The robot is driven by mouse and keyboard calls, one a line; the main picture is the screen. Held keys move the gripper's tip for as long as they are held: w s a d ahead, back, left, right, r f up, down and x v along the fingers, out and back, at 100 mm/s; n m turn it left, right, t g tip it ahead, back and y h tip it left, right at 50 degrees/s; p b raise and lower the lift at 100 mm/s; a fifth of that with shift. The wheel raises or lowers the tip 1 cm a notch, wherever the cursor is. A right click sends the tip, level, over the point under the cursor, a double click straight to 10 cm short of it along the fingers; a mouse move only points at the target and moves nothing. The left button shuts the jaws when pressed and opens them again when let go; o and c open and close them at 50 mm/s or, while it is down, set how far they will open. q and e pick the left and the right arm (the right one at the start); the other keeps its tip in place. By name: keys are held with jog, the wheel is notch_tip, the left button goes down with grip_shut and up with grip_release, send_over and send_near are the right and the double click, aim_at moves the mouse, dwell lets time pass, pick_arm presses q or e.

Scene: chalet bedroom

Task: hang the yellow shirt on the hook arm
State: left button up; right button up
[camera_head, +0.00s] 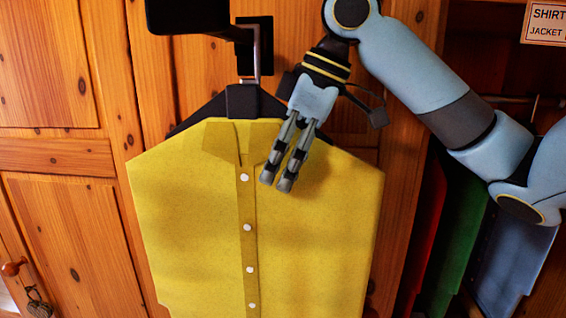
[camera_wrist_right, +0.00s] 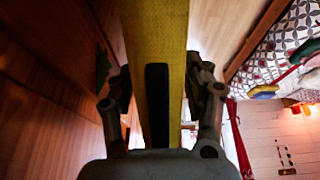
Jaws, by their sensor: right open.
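The yellow shirt (camera_head: 195,220) hangs upright on a black hanger (camera_head: 185,122). The hanger's grey metal hook (camera_head: 257,62) reaches up to the dark hook arm (camera_head: 225,33) and appears to be over it; exact contact is hard to tell. My right gripper (camera_head: 278,183) is open, its fingers pointing down beside the collar. In the right wrist view the shirt (camera_wrist_right: 155,30) and a black hanger part (camera_wrist_right: 157,100) show between the spread fingers of the gripper (camera_wrist_right: 160,105), with gaps on both sides. My left gripper is out of view.
A wooden wardrobe door (camera_head: 70,230) with a knob (camera_head: 14,268) is behind at left. Red (camera_head: 425,225), green (camera_head: 455,230) and blue (camera_head: 510,255) garments hang in the opening at right, under a sign (camera_head: 545,22) reading "SHIRT" and "JACKET".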

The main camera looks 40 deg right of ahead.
jog(key=shift+d+r, duration=0.1)
jog(key=shift+r, duration=0.15)
jog(key=v, duration=1.1)
jog(key=shift+s+r, duration=0.1)
jog(key=shift+r, duration=0.2)
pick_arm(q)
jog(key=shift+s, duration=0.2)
